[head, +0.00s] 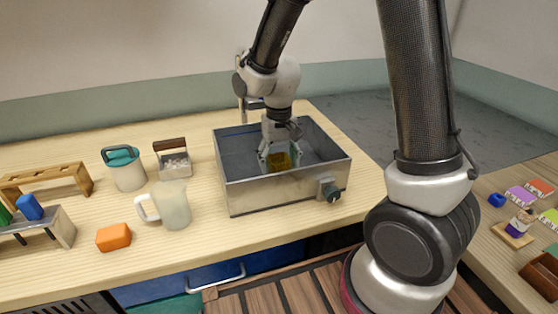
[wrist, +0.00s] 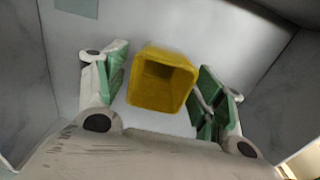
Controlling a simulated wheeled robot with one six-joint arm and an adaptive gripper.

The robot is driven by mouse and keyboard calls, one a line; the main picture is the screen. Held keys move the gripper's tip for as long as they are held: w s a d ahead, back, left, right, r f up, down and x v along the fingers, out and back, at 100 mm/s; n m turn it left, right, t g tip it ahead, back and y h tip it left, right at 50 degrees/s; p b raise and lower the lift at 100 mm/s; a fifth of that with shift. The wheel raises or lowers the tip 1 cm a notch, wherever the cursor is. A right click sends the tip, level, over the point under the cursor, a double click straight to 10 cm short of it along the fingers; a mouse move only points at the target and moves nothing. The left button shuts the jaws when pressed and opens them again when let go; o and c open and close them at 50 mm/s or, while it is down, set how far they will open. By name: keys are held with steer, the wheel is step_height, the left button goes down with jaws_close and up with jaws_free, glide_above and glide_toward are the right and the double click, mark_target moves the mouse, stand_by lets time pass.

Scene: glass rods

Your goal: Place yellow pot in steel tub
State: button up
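The yellow pot (wrist: 160,78) is a squarish, hollow pot, seen between my gripper's fingers in the wrist view. In the head view the pot (head: 281,161) shows inside the steel tub (head: 290,187), below my gripper (head: 279,152). The tub is a grey open metal box with a dark valve on its front.
Left of the tub stand a pale mug (head: 175,207), a teal-lidded container (head: 126,169) and a small wooden-handled box (head: 172,160). An orange block (head: 114,237) lies near the front edge. The tub walls (wrist: 270,95) surround my gripper. Small items sit on another table at right.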

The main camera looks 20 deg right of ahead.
step_height(320, 180, up, 12)
steer(key=s+d+r+t, duration=0.2)
steer(key=s+d+r, duration=0.2)
steer(key=s+d, duration=0.3)
steer(key=s+d+r+t, duration=0.2)
steer(key=s+d+r, duration=0.2)
steer(key=s+d, duration=0.4)
steer(key=s, duration=0.4)
steer(key=shift+d+r, duration=0.1)
stand_by(0.9)
